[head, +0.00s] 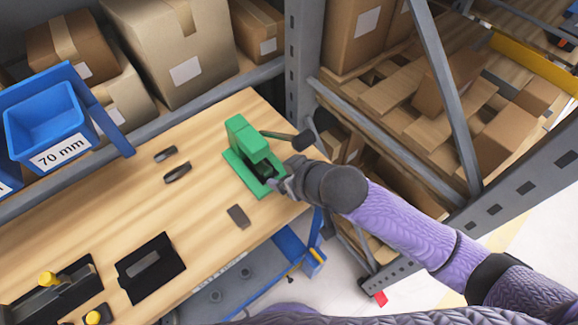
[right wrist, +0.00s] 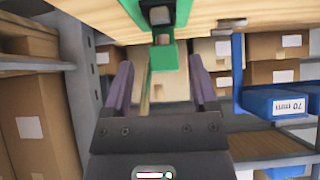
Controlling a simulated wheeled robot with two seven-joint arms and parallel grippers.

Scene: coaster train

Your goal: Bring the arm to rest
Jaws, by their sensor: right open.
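My right arm, purple with dark joints, reaches in from the right in the head view. Its gripper (head: 285,186) is beside the near right side of a green press-like device (head: 245,145) with a dark lever. In the right wrist view the two fingers (right wrist: 162,88) are spread apart with nothing held between them. The green device (right wrist: 165,52) shows beyond and between the fingertips there; I cannot tell whether they touch it. My left gripper is not in view.
The wooden table (head: 210,215) carries small dark pieces (head: 238,216) and black trays (head: 150,270) at lower left. A blue bin (head: 45,125) marked 70 mm stands at the left. Grey rack posts (head: 303,70) and boxes (head: 175,50) stand behind.

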